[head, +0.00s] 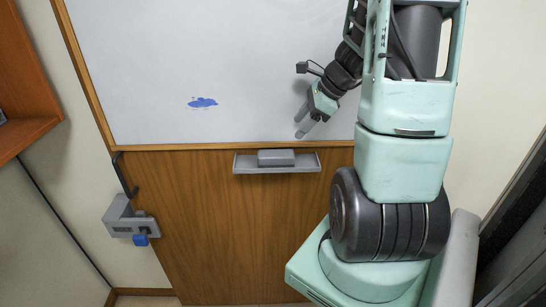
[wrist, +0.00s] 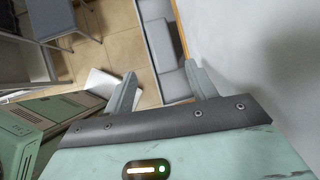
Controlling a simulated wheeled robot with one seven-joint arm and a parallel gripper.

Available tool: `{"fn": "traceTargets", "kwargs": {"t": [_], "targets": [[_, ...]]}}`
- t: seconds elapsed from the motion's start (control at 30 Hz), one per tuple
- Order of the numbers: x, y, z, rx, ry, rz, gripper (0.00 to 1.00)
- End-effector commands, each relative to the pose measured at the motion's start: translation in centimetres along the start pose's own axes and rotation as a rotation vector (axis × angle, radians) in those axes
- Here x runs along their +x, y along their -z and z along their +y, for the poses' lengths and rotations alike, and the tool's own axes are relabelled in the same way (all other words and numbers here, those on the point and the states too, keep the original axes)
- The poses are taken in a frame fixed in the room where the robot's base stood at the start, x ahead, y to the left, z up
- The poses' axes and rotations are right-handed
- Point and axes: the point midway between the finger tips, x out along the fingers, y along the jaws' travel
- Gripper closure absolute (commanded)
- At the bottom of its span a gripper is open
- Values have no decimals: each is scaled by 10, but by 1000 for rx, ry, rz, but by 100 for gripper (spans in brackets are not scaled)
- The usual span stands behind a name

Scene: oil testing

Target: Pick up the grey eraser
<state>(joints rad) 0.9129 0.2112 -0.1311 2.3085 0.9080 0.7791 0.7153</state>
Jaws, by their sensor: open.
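The grey eraser (head: 276,157) lies on a narrow grey tray (head: 244,165) fixed under the whiteboard. My gripper (head: 302,130) is open and empty in the head view, in front of the lower whiteboard, above and slightly right of the eraser. In the wrist view my gripper (wrist: 161,69) has its fingers spread wide, apart from the eraser.
The whiteboard (head: 240,60) has a blue mark (head: 203,102) on its lower left. Wood panelling (head: 220,220) lies below. A grey wall unit (head: 130,222) with a blue part hangs at left, and a wooden shelf (head: 25,90) stands at the left edge. The tray's left end is clear.

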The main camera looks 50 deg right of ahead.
Motion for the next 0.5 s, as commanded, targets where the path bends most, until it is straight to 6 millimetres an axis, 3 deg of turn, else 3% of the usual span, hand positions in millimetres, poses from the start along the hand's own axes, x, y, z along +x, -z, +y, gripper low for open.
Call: {"fn": "traceTargets", "kwargs": {"t": [0.3,0.5], "targets": [[60,0,1,-2,-5,-1,43],[73,0,0,-3,-2,0,43]]}}
